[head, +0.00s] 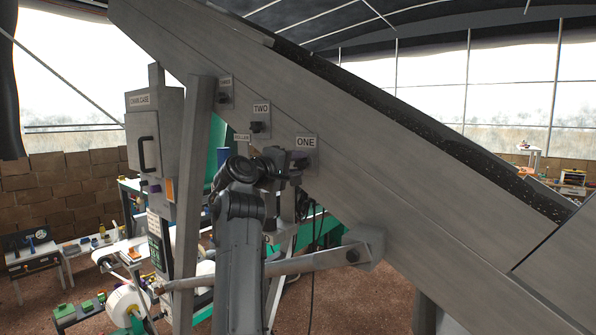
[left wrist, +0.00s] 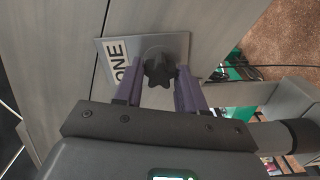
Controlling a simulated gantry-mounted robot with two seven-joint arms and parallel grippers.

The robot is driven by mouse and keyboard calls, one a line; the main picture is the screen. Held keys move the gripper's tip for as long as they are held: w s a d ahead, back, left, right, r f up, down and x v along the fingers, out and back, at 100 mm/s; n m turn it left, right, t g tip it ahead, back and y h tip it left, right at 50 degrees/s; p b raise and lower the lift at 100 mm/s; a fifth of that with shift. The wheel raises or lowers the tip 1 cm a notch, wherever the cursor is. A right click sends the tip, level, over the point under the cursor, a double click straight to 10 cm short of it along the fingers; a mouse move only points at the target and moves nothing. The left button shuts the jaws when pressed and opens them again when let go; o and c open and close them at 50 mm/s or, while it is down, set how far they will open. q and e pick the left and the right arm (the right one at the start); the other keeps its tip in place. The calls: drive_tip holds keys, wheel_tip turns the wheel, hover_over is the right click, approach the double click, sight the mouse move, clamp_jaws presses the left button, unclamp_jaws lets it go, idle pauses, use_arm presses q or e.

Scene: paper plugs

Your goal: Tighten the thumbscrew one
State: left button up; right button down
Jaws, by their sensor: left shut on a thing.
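The thumbscrew one is a dark lobed knob (left wrist: 158,66) on a light metal plate labelled ONE (left wrist: 118,58), fixed to a grey sloped beam. In the left wrist view my left gripper (left wrist: 159,82) has its purple fingers on either side of the knob, shut on it. In the head view the ONE plate (head: 306,142) shows on the side of the sloped beam (head: 400,165). My left gripper (head: 298,178) is just below that plate, and my arm partly hides the knob there. My right gripper is not in view.
Plates labelled TWO (head: 261,108) and THREE (head: 225,84), each with a dark knob, sit higher up the beam. A grey CHAIN CASE box (head: 155,135) stands at left. A diagonal brace (head: 290,268) crosses below, and dark cables hang near my gripper.

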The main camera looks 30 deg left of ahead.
use_arm(q)
drive_tip(key=m, duration=0.2)
drive_tip(key=m+b, duration=0.1)
drive_tip(key=m, duration=0.1)
drive_tip(key=shift+a+f+m, duration=0.15)
drive_tip(key=shift+f+m, duration=0.05)
drive_tip(key=shift+m, duration=0.1)
drive_tip(key=m, duration=0.3)
drive_tip(key=shift+r, duration=0.15)
drive_tip(key=m, duration=0.5)
drive_tip(key=shift+r, duration=0.1)
drive_tip(key=o, duration=1)
